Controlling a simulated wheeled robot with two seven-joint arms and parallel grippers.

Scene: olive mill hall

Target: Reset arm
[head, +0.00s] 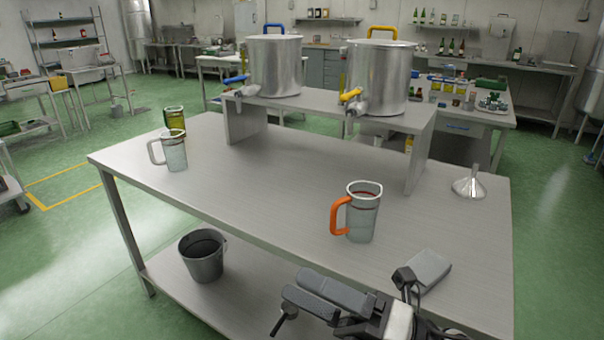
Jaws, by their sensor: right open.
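My right gripper (372,281) is at the bottom of the head view, in front of and below the orange-handled jug, over the near edge of the metal table (262,190). Its two grey fingers are spread apart and nothing shows between them. The clear jug with an orange handle (362,218) stands upright on the table, apart from the gripper. My left gripper is not in view.
A clear jug with a pale handle (175,155) and a jar of yellow-green liquid (174,118) stand at the table's left. Two steel tanks with taps (273,65) (380,80) stand on a raised shelf (300,103). A funnel (471,184) sits right. The table's middle is clear.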

